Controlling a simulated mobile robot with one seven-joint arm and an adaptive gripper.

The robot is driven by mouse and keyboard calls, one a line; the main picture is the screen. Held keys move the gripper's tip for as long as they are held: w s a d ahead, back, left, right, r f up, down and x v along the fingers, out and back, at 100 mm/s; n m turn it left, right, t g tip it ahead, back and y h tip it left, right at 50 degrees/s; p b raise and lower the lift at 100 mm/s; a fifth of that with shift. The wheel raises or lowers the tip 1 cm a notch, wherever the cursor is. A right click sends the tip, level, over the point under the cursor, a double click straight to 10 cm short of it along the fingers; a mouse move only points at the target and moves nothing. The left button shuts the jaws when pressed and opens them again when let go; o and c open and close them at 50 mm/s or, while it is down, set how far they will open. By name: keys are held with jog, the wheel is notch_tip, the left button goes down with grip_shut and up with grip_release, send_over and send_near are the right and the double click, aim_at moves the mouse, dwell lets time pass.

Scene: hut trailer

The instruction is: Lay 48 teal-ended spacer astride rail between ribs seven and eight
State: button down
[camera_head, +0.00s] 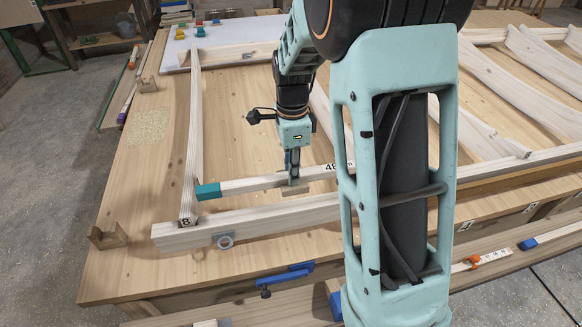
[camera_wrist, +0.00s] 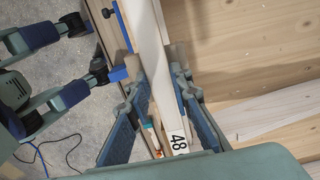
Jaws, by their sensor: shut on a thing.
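The pale spacer (camera_head: 250,184) has a teal end (camera_head: 208,191) at its left and the mark 48 near its right end. My gripper (camera_head: 292,178) is shut on it near its middle. The spacer lies nearly level, roughly parallel to the front rail (camera_head: 270,220) and behind it in the picture; I cannot tell its height. Its teal end is close to the rib marked 8 (camera_head: 193,130). Another rib (camera_head: 320,108) is partly hidden behind my arm; its number is not readable. In the wrist view the spacer (camera_wrist: 176,130) runs between my fingers (camera_wrist: 160,105).
A blue clamp (camera_head: 290,277) sits on the bench's front edge. A wooden bracket (camera_head: 107,237) is at the left corner. Further curved ribs (camera_head: 520,85) stand at the right. Small coloured blocks (camera_head: 200,31) lie on a white sheet at the back. My arm hides the middle.

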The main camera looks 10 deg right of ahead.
jog(key=b, duration=0.3)
send_near(291, 206)
jog(key=shift+f, duration=0.1)
dwell(1.1)
jog(key=shift+f+b, duration=0.85)
jog(key=shift+f, duration=0.3)
jog(key=shift+f, duration=0.15)
jog(key=shift+f+b, duration=0.7)
jog(key=shift+f, duration=0.25)
jog(key=shift+f+b, duration=0.45)
jog(key=shift+f, duration=0.25)
dwell(0.3)
jog(key=c, duration=1.7)
grip_release()
jog(key=shift+o, duration=0.2)
